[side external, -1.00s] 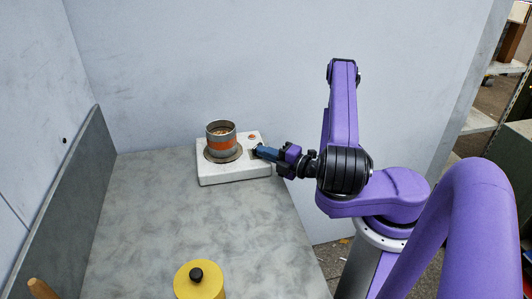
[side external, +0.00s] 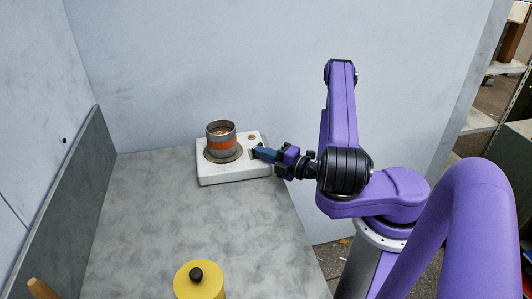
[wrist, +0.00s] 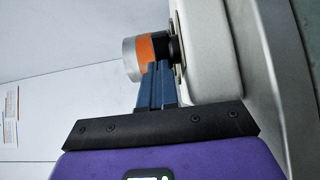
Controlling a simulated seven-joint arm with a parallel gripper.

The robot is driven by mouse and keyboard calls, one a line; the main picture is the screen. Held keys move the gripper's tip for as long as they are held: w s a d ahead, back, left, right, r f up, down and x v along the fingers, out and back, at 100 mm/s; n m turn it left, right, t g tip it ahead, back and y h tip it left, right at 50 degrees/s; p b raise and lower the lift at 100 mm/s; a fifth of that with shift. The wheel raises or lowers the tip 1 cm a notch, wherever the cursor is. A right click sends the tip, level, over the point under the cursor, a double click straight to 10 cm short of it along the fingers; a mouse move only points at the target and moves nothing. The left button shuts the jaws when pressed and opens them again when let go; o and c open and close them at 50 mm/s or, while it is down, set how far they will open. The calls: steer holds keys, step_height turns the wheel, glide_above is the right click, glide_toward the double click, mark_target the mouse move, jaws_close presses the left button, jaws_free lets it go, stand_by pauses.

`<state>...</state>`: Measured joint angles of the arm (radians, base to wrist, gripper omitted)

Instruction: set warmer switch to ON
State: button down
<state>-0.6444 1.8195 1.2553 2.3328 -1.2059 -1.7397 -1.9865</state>
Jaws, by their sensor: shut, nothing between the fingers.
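The white warmer (side external: 235,174) stands at the back of the table, and part of its body shows in the wrist view (wrist: 213,50). A metal cup with an orange band (side external: 221,143) stands on its round plate. A small reddish spot (side external: 252,137) shows on the warmer's top, to the right of the cup. My gripper (side external: 258,152) is shut and empty, its blue fingertips at the right part of the warmer's top by a dark patch, likely the switch. The fingers (wrist: 158,68) hide the switch, so its position cannot be told. I cannot tell whether they touch it.
A yellow canister with a black knob (side external: 199,283) stands at the table's front. A wooden handle-like piece (side external: 41,289) is at the front left. The grey table (side external: 160,215) is clear between them and the warmer. Walls stand behind and to the left.

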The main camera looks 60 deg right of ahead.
mark_target(253, 161)
steer(key=shift+w+a, duration=0.3)
steer(key=shift+a, duration=0.15)
steer(key=shift+w+a, duration=0.4)
steer(key=shift+w+a+m+g+h, duration=0.15)
steer(key=shift+m+h, duration=0.3)
steer(key=shift+h, duration=0.3)
steer(key=shift+w+a+m+g+h, duration=0.1)
steer(key=shift+w+m+h, duration=0.05)
steer(key=shift+m+h, duration=0.45)
steer(key=shift+w+a+m+g+h, duration=0.15)
steer(key=shift+m+h, duration=0.2)
steer(key=shift+h, duration=0.5)
steer(key=shift+w+d, duration=0.15)
steer(key=shift+w, duration=0.05)
steer(key=shift+w+m+h, duration=0.2)
steer(key=shift+m+h, duration=0.1)
steer(key=shift+h, duration=0.1)
steer(key=shift+m+h, duration=0.3)
steer(key=shift+h, duration=0.2)
steer(key=shift+s+d+y, duration=0.1)
steer(key=shift+y, duration=0.4)
